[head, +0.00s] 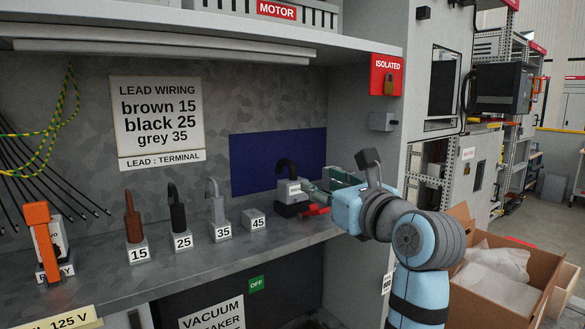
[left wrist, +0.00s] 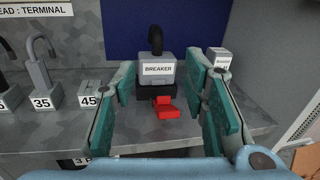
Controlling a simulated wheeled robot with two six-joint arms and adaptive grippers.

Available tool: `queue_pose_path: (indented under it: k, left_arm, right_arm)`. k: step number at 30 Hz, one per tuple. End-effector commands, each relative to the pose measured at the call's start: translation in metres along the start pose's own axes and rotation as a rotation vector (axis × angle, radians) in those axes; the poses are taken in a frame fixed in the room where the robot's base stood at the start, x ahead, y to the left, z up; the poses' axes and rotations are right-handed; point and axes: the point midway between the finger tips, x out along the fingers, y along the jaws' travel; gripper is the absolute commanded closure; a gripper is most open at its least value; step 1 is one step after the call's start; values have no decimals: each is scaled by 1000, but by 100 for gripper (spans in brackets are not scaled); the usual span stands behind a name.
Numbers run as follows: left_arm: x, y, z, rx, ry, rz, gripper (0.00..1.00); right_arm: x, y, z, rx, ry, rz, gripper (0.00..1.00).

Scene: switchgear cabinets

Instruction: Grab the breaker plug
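The breaker plug (head: 289,187) is a grey block with a black curved cable on top. It stands upright on a black base with a red lever (head: 315,210), near the right end of the shelf. In the left wrist view the plug (left wrist: 157,69) reads BREAKER, with the red lever (left wrist: 166,107) in front of it. My left gripper (head: 312,192) is open and empty. In the left wrist view its green-padded fingers (left wrist: 171,88) flank the plug's sides in the picture. I see gaps, and cannot tell whether the tips reach past its front. My right gripper is not in view.
Grey blocks labelled 15 (head: 137,252), 25 (head: 182,241), 35 (head: 223,230) and 45 (head: 254,220) stand left of the plug. A small grey labelled block (left wrist: 219,60) stands right of it. A blue panel (head: 250,165) is behind. The cabinet's side wall bounds the right.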

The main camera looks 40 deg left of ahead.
Motion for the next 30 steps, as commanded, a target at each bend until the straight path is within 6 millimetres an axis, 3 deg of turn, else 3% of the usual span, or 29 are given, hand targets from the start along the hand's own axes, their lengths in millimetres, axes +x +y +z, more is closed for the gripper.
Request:
queue_pose_path:
  k: [1,4,9,16,21,29,30]
  left_arm:
    - [2,0,13,4,3,1,60]
    - [5,4,15,5,1,3,60]
    - [57,6,5,5,-6,7,60]
    - [85,6,4,4,-4,5,60]
    - [118,6,6,5,-4,6,60]
    - [127,6,3,2,-2,3,60]
    - [127,6,3,2,-2,3,65]
  right_arm:
    - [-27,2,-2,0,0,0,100]
    - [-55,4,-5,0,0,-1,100]
    - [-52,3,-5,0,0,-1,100]
    - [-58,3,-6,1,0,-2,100]
    - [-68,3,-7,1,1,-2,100]
    - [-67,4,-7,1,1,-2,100]
    - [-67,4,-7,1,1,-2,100]
